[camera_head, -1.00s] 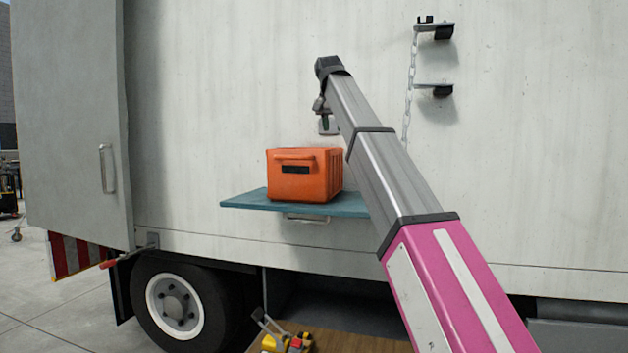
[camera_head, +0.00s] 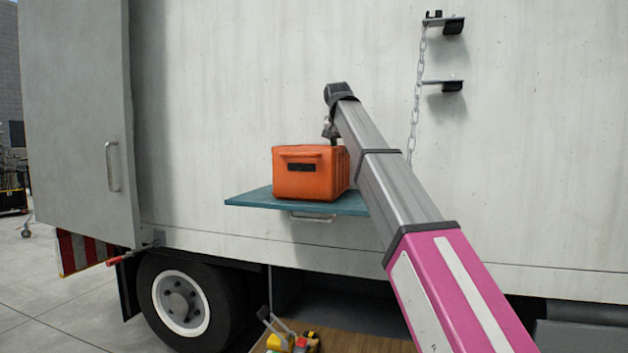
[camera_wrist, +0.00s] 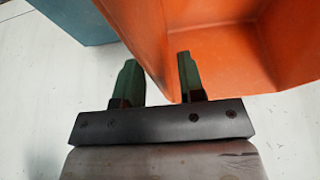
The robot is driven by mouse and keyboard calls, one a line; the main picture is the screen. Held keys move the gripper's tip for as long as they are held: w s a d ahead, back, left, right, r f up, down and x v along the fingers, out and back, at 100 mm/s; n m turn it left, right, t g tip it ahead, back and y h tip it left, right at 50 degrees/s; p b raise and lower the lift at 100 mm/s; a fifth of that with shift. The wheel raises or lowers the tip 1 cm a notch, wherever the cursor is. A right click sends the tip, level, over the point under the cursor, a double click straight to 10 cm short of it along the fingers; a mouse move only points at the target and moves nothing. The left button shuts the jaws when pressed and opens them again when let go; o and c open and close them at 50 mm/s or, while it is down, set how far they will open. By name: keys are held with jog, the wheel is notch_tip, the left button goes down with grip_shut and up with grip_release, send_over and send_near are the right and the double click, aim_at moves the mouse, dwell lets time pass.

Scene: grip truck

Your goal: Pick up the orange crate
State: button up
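The orange crate (camera_head: 308,174) sits upright on a teal fold-down shelf (camera_head: 252,200) on the truck's side. It has a dark label panel on its front. My gripper (camera_head: 331,136) is just above the crate's back right part in the head view, with its fingertips partly hidden. In the wrist view, the two green fingers of my gripper (camera_wrist: 158,72) are apart. The right finger overlaps the crate (camera_wrist: 225,45), and the left finger shows beside its wall against the white background. I cannot tell whether the fingers touch the wall.
The truck's white side wall (camera_head: 230,80) stands close behind the shelf. A chain (camera_head: 415,110) hangs from brackets at the right. An open door (camera_head: 75,120) is at the left. Below are a wheel (camera_head: 180,302) and a wooden surface with yellow and red tools (camera_head: 288,338).

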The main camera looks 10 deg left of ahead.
jog(key=shift+x, duration=1)
grip_shut()
dwell(0.6)
